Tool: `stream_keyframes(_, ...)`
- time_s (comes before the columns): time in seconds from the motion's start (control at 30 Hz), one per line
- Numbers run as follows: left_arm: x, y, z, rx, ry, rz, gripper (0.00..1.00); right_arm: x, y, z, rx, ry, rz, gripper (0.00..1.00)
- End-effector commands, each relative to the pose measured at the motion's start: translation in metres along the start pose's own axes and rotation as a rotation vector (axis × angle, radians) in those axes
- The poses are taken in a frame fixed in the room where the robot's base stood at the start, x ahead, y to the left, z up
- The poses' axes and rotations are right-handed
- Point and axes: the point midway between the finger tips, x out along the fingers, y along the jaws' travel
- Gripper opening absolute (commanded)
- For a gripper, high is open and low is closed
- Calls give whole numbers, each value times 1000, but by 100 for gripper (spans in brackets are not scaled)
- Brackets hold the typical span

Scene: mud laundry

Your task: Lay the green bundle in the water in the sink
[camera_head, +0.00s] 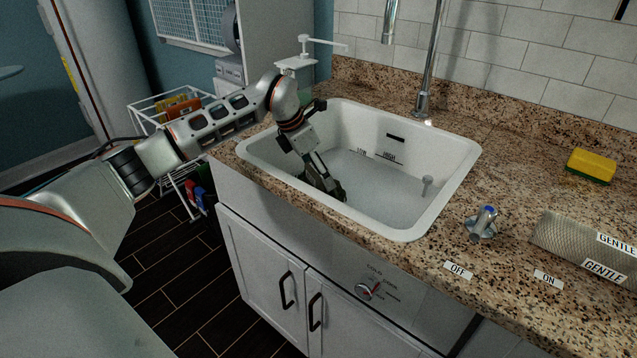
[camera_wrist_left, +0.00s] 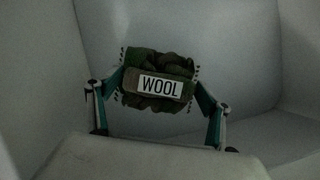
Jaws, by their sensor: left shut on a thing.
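The green bundle (camera_wrist_left: 155,62) is dark green and folded, with a white WOOL label across its front. My left gripper (camera_head: 327,187) reaches down into the left part of the white sink (camera_head: 437,160). In the left wrist view my left gripper (camera_wrist_left: 160,88) is shut on the bundle, a finger at each side. In the head view the bundle is small and dark at the fingertips, hard to tell from them. A pale grey, flat surface that looks like water (camera_head: 375,178) fills the sink's lower part. I cannot tell whether the bundle touches it. My right gripper is not in view.
A tall faucet (camera_head: 425,85) stands behind the sink. A blue-marked tap knob (camera_head: 484,222) sits at its right, near OFF and ON labels. A yellow sponge (camera_head: 591,165) and a ridged GENTLE board (camera_head: 585,238) lie on the granite counter (camera_head: 525,180). A small post stands inside the sink.

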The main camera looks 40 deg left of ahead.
Motion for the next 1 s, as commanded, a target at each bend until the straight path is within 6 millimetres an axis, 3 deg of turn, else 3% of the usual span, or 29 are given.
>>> stream_keyframes(0.2, 33, -1, -14, -1, 5, -3, 55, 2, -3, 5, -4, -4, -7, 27)
stream_keyframes(0.6, 36, 0, -15, 0, 1, 0, 55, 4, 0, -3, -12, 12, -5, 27)
stream_keyframes(0.63, 36, 0, -15, 0, 1, 0, 87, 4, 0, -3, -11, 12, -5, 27)
stream_keyframes(0.67, 36, 0, -15, 0, 2, 0, 95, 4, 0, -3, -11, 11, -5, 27)
stream_keyframes(1.0, 35, 0, -15, 0, 2, -1, 96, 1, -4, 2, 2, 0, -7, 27)
